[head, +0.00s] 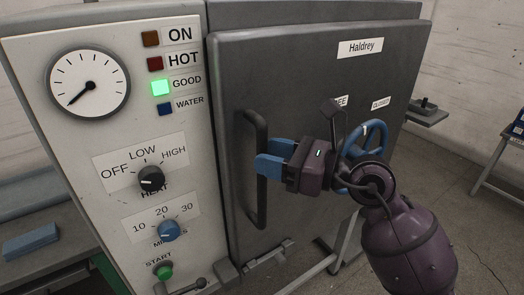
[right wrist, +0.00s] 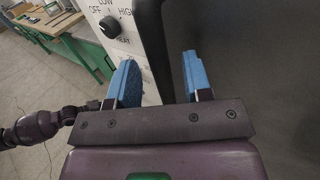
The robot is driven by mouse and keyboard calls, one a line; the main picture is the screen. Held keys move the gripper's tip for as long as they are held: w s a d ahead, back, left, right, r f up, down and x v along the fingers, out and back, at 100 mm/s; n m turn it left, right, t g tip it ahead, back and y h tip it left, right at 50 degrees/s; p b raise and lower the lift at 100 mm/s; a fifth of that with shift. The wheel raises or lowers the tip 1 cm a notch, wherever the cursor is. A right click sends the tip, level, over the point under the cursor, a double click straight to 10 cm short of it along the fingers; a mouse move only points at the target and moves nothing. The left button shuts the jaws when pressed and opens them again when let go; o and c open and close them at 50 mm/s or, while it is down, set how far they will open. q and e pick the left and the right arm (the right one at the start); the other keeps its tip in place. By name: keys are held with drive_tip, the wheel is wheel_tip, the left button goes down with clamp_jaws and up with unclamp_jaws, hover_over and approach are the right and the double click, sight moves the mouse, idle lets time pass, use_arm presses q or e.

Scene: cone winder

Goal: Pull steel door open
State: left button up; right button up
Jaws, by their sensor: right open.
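The dark grey steel door (head: 300,75) fills the middle of the head view and looks closed against its cabinet. A dark vertical bar handle (head: 250,125) stands on its left side. My right gripper (head: 262,165) has blue fingers and is at the handle's middle, coming from the right; the fingers overlap the bar in the picture. In the right wrist view the two fingers (right wrist: 158,82) are apart, with a dark vertical strip, likely the handle or door edge, showing between them. I cannot tell whether they touch the bar. My left gripper is not in view.
A blue handwheel (head: 376,132) sits on the door's right, partly behind my right arm, near small labels. A light control panel (head: 60,130) with gauge, lamps and knobs stands left of the door. A metal latch or rail (head: 268,258) runs below it. Open floor lies at right.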

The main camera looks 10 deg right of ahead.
drive_tip(key=shift+x, duration=1.05)
drive_tip(key=shift+c, duration=0.4)
clamp_jaws()
